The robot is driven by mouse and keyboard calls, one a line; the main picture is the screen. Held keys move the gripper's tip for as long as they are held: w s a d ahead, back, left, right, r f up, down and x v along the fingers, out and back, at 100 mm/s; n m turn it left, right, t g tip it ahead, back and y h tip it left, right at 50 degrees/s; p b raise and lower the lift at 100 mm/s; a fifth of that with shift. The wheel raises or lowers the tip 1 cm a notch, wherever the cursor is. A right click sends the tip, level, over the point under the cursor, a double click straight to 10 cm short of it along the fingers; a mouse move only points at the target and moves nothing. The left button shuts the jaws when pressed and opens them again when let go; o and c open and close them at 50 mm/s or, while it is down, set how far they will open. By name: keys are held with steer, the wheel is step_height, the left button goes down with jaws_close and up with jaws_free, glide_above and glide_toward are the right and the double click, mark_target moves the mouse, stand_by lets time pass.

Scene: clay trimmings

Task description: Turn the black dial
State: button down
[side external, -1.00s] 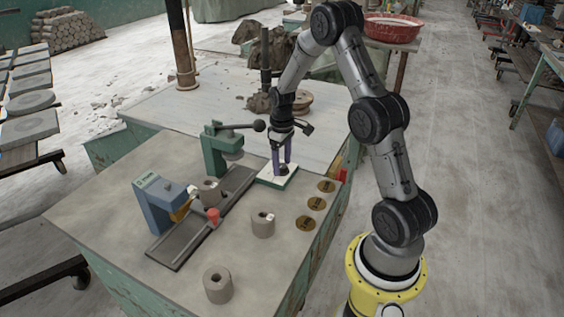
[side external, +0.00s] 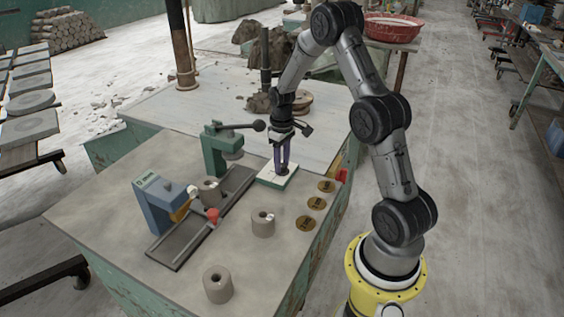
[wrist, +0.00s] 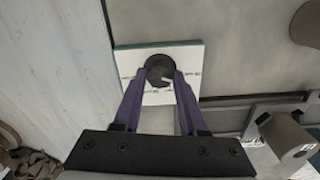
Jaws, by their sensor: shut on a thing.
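The black dial (wrist: 160,67) sits on a white square plate (wrist: 190,55) with a green edge and dark markings. In the wrist view a small pale mark shows on the dial near its lower right rim. My gripper (wrist: 160,78) is shut on the dial, with one purple finger at each side of it. In the side view the plate (side external: 265,175) lies near the right edge of the bench, and my gripper (side external: 283,170) points down onto it. The fingers hide most of the dial there.
A green press (side external: 214,155) with a black lever stands just left of my gripper. A blue machine (side external: 158,206) and a dark rail (side external: 175,245) lie further left. Grey hollow cylinders (side external: 218,285) and brass discs (side external: 306,222) stand in front. A red part (side external: 342,175) is at the bench edge.

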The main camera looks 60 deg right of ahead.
steer(key=m, duration=0.4)
steer(key=shift+m, duration=2.3)
steer(key=shift+r, duration=0.1)
steer(key=shift+c, duration=2.2)
jaws_free()
step_height(320, 180, up, 14)
